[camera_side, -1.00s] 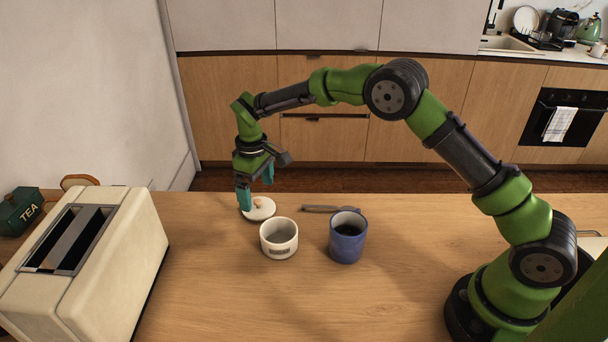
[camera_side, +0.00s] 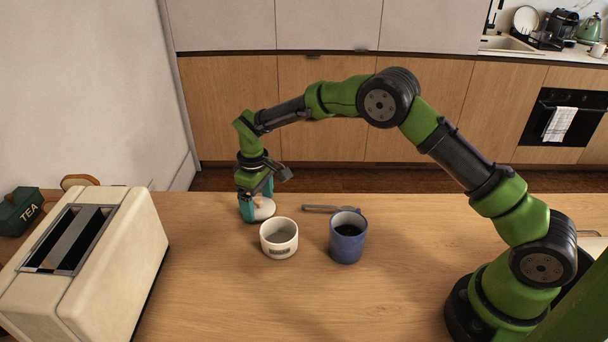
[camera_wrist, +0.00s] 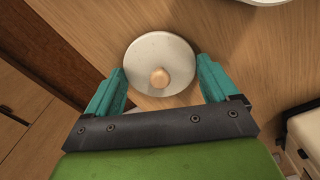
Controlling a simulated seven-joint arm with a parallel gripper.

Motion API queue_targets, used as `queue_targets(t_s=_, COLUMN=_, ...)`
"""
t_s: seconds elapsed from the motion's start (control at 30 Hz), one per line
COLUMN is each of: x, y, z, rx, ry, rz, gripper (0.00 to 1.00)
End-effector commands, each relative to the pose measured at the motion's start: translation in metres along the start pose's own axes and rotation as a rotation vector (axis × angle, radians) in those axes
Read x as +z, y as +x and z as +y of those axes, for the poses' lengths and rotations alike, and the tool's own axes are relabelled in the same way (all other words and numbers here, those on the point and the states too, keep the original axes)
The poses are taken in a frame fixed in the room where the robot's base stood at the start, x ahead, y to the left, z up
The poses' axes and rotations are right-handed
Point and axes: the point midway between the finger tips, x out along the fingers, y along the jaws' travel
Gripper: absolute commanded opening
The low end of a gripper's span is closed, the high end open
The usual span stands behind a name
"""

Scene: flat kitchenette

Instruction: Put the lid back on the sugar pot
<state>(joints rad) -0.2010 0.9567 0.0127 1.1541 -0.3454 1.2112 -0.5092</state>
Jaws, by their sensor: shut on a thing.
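The round white lid (camera_side: 265,211) with a light wooden knob lies on the counter behind and a little left of the sugar pot. In the wrist view the lid (camera_wrist: 150,50) lies flat between my fingers, knob up. My gripper (camera_side: 258,209) points down over it and is shut on the lid, a teal finger at either side. It also shows in the wrist view (camera_wrist: 160,66). The sugar pot (camera_side: 279,241) is a small white pot with a dark label, upright and uncovered. Part of its rim shows at the wrist view's top right (camera_wrist: 264,2).
A blue mug (camera_side: 347,240) with dark contents stands right of the pot. A dark utensil (camera_side: 330,209) lies behind them. A cream toaster (camera_side: 110,262) and a green tea tin (camera_side: 20,211) stand at left. The front counter is clear.

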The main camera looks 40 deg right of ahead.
Motion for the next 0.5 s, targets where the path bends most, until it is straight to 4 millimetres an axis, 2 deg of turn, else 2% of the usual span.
queue_targets(t_s=0.17, x=-0.001, y=-0.015, z=0.000, rx=0.001, ry=0.001, rz=0.003, gripper=0.57)
queue_targets(t_s=0.5, x=-0.001, y=-0.080, z=0.000, rx=0.001, ry=0.000, rz=0.004, gripper=0.57)
